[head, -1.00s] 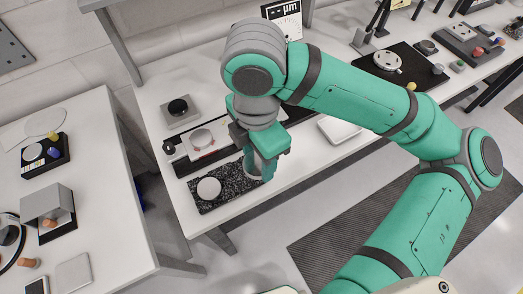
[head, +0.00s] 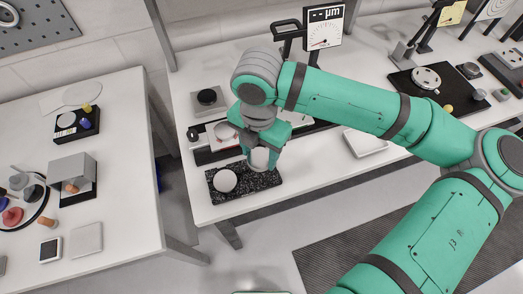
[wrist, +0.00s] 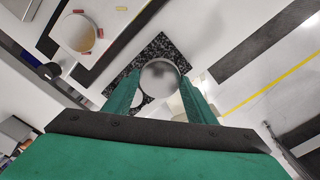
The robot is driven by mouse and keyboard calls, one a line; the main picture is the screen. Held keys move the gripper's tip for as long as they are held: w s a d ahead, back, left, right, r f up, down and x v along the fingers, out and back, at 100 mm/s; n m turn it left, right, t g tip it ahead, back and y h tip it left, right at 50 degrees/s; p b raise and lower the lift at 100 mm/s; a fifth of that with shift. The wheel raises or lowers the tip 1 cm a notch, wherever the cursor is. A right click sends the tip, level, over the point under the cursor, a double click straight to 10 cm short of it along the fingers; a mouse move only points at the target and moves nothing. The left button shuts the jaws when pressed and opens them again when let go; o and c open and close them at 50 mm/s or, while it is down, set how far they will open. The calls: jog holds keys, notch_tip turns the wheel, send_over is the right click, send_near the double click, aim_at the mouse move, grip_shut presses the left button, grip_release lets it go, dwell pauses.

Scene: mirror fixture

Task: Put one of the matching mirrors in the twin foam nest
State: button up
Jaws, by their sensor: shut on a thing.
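My gripper (head: 262,160) is shut on a pale round mirror (head: 260,157). In the wrist view this mirror (wrist: 160,75) sits between the two green fingers (wrist: 158,98). Below it is a black speckled foam board (head: 240,191), also visible in the wrist view (wrist: 158,46). A second pale round mirror (head: 225,180) lies at the board's left end. In the wrist view the second mirror (wrist: 138,100) is partly hidden behind the held one and a finger. The held mirror appears raised above the board's right part.
Behind the board is a fixture (head: 222,133) with a round pale disc and red marks. A grey block with a black knob (head: 208,98) and a dial gauge (head: 325,28) stand further back. A white tray (head: 365,142) lies right. The bench front has bare room.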

aim_at(260, 158)
jog(key=shift+f, duration=2.75)
jog(key=shift+s+f, duration=0.1)
jog(key=shift+f, duration=0.65)
jog(key=o, duration=1.2)
jog(key=shift+d, duration=0.15)
jog(key=shift+r, duration=0.1)
jog(key=shift+r, duration=1.5)
